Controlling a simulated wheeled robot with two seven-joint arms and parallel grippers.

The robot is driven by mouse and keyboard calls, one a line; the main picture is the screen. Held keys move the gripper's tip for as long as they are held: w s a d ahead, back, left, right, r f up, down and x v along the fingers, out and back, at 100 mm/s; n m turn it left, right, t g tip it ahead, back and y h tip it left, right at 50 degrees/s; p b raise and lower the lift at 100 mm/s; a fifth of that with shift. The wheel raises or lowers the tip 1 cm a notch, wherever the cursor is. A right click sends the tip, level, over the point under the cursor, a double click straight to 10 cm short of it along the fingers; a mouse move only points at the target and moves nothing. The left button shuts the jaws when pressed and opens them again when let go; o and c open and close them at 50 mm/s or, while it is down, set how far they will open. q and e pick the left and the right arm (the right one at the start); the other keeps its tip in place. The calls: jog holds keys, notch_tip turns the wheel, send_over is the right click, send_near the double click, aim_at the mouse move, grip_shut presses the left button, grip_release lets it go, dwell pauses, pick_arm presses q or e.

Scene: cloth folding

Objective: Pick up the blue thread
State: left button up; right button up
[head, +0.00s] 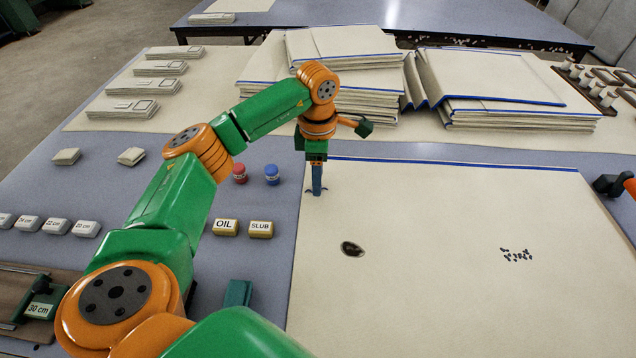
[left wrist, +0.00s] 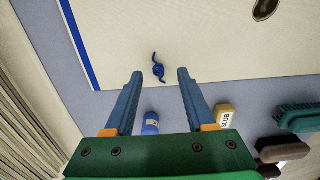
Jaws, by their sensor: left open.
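A small curled blue thread (left wrist: 158,68) lies on the cream cloth (left wrist: 190,40), near the cloth's edge. In the left wrist view it shows between and slightly beyond the fingertips. My left gripper (left wrist: 160,73) is open and empty, with its fingers spread on either side of the thread's line. In the head view my left gripper (head: 317,191) points down over the cloth's far left corner, and only dark ends of the thread show beside its fingertips. I cannot tell the exact height of the fingertips above the cloth.
A blue spool (head: 272,175) and a red spool (head: 239,174) stand left of the cloth, near the OIL block (head: 225,228) and SLUB block (head: 260,229). Folded cloth stacks (head: 350,75) fill the back. A dark stain (head: 352,249) and specks (head: 516,255) mark the cloth.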

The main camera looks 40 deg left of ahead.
pick_arm(q)
jog(key=shift+w+a+f, duration=0.1)
jog(key=shift+f, duration=0.65)
jog(key=shift+r, duration=0.1)
jog(key=c, duration=0.5)
grip_shut()
pick_arm(e)
jog(key=shift+w+a, duration=0.15)
jog(key=shift+a, duration=0.15)
pick_arm(q)
jog(key=shift+r, duration=0.1)
